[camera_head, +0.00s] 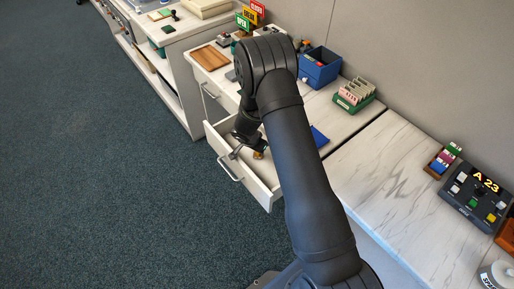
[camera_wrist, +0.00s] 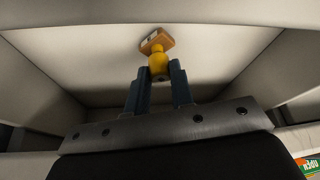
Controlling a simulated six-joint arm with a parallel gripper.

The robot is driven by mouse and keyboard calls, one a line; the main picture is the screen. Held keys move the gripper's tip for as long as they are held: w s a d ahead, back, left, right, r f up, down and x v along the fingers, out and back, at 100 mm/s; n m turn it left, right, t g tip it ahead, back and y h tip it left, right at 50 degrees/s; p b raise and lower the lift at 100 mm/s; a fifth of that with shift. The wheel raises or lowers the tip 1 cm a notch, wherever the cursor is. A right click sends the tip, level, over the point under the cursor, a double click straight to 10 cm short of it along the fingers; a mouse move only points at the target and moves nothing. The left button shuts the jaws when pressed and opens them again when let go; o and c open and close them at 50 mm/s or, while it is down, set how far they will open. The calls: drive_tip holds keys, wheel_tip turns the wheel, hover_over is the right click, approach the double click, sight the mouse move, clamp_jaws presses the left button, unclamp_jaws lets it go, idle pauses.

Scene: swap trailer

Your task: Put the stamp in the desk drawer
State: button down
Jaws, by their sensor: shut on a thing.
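The stamp (camera_wrist: 158,62) has a round yellow handle and an orange-brown block with a pale label. My gripper (camera_wrist: 158,84) is shut on the yellow handle, and the block points away from the fingers. In the head view, my gripper (camera_head: 250,145) is low inside the open desk drawer (camera_head: 265,188), with a small part of the stamp (camera_head: 258,154) showing below it. The white drawer walls surround the stamp in the wrist view. I cannot tell whether the stamp touches the drawer floor.
The desk top holds a wooden tray (camera_head: 209,57), a blue box (camera_head: 319,67) and a green card rack (camera_head: 354,94). A display unit (camera_head: 477,196) stands at the right. My arm hides part of the desk. The floor (camera_head: 90,170) left of the drawer is clear.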

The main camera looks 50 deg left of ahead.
drive_tip(key=shift+f, duration=0.15)
drive_tip(key=c, duration=1.3)
unclamp_jaws()
drive_tip(key=shift+o, duration=0.2)
drive_tip(key=v, duration=1.2)
